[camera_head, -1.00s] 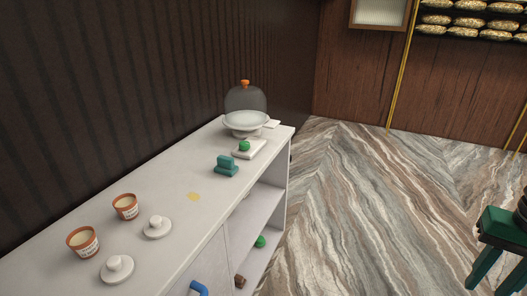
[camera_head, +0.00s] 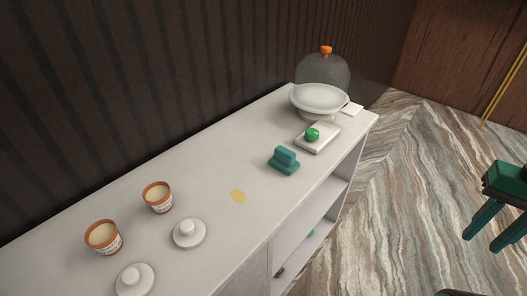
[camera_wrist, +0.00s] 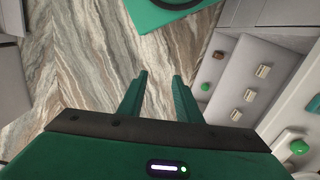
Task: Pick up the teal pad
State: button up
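The teal pad (camera_head: 284,165) lies on the white counter top, in the middle of the head view. It has a flat base with a raised block-like grip on top. My gripper (camera_head: 481,241) is at the right of the head view, over the floor side and well apart from the pad. Its two teal fingers point down. In the wrist view my gripper (camera_wrist: 158,84) has its fingers apart with nothing between them.
A yellow stain (camera_head: 238,195) marks the counter (camera_head: 225,240). Two clay cups (camera_head: 158,197) and two white lids (camera_head: 190,233) are at left. Behind the pad are a white slab (camera_head: 325,143) with a green-knobbed top (camera_head: 312,134) and a glass dome (camera_head: 322,72) over a white stand.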

jog(key=shift+w+a, duration=0.2)
jog(key=shift+w, duration=0.25)
jog(key=o, duration=0.5)
jog(key=shift+s+r, duration=0.15)
jog(key=o, duration=0.4)
jog(key=w+a+n, duration=0.1)
jog(key=w, duration=0.2)
jog(key=w+a+r+n, duration=0.1)
jog(key=w+a+n, duration=0.1)
jog(key=w, duration=0.1)
jog(key=w+a+n+t, duration=0.1)
jog(key=w, duration=0.1)
jog(key=shift+w+a+r+n, duration=0.15)
jog(key=shift+w+r+n, duration=0.15)
jog(key=shift+w, duration=0.1)
jog(key=n+t+y, duration=0.2)
jog(key=n+y, duration=0.2)
jog(key=n, duration=0.8)
send_near(287, 151)
jog(key=f, duration=0.2)
jog(key=x, duration=0.4)
jog(key=shift+a, duration=0.2)
jog(key=shift+h, duration=0.3)
jog(key=shift+a+x, duration=0.1)
jog(key=shift+x, duration=1.35)
jog(key=shift+a+x, duration=0.15)
jog(key=shift+x, duration=1.3)
